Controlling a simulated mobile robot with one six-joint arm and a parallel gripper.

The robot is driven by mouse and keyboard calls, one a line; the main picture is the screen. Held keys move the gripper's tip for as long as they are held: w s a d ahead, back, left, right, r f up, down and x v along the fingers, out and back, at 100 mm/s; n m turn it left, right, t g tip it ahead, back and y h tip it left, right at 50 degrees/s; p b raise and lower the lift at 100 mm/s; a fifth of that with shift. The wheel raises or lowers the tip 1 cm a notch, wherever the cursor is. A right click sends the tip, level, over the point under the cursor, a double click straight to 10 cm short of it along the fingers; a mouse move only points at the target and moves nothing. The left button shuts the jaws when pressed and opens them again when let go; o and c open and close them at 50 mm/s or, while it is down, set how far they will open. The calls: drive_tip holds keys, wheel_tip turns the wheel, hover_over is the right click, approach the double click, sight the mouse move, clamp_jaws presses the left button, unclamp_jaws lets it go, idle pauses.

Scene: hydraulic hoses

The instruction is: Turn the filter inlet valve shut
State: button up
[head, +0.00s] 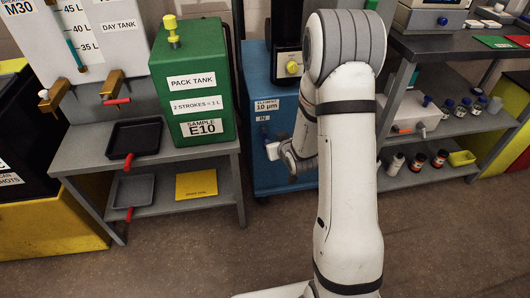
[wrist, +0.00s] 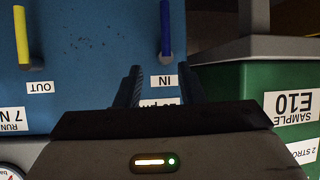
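The blue filter unit (head: 262,83) stands behind my arm in the head view, and its front fills much of the wrist view (wrist: 90,75). In the upside-down wrist view, a blue lever (wrist: 166,28) stands beside the IN label (wrist: 167,81), upright in the picture. A yellow lever (wrist: 21,36) stands near the OUT label (wrist: 40,87), also upright. My gripper (wrist: 161,72) is open and empty, its fingers over the IN label. The blue lever shows beyond the fingertips, apart from them.
A green pack tank (head: 190,125) on a grey stand is close to the filter unit's left; it shows at right in the wrist view (wrist: 250,85). Shelves with bottles (head: 440,158) stand to the right. The floor in front (head: 150,265) is clear.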

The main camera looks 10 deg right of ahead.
sight(264, 138)
drive_tip(key=w+a+f+t+y+b, duration=0.1)
drive_tip(key=w+a+f+b, duration=0.1)
drive_tip(key=w+f, duration=0.5)
drive_tip(key=shift+w+f+b, duration=0.35)
drive_tip(key=shift+f+b, duration=0.1)
drive_tip(key=shift+f, duration=0.2)
clamp_jaws()
drive_tip(key=shift+d, duration=0.15)
